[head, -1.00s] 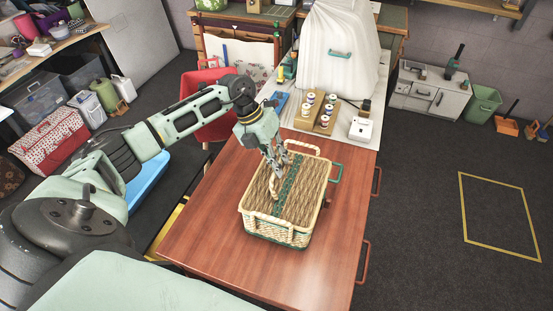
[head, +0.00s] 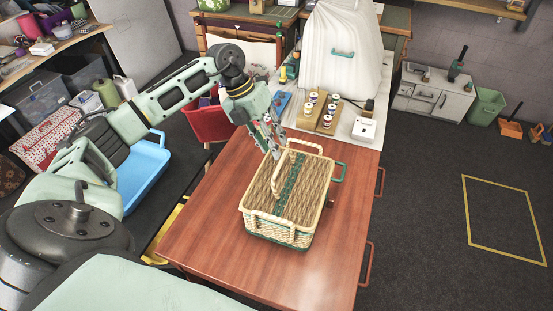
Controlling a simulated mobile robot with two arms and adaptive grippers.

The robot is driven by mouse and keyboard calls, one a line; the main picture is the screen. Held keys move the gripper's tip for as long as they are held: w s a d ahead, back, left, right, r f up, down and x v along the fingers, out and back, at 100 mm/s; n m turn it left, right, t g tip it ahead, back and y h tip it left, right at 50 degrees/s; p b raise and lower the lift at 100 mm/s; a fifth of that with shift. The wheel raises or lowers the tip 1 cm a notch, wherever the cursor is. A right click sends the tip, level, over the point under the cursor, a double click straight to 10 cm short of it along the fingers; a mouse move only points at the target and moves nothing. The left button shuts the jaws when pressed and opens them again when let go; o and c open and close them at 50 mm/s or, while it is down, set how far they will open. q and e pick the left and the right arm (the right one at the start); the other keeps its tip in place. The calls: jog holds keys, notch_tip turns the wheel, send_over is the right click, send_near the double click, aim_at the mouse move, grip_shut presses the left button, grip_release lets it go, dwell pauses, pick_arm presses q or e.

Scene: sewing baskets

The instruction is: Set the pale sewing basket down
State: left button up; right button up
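The pale woven sewing basket (head: 262,228), with a green band across its lid and green trim at its base, sits upright on the reddish wooden table (head: 205,235). Its pale carry handle (head: 305,146) stands up from the lid. My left gripper (head: 277,152) is above the basket's far left part, close to the handle. Its fingers look apart with nothing between them, though they show small. Whether a fingertip still touches the handle is hard to tell. My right gripper is not in view.
Behind the basket are thread spools on a wooden rack (head: 326,124), a white box (head: 364,130) and a white-covered machine (head: 340,50). A green handle (head: 340,172) sticks out at the basket's right. The table's front and left are clear.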

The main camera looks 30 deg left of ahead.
pick_arm(q)
jog(key=b+v, duration=0.1)
jog(key=v, duration=0.5)
jog(key=shift+f, duration=0.1)
dwell(1.0)
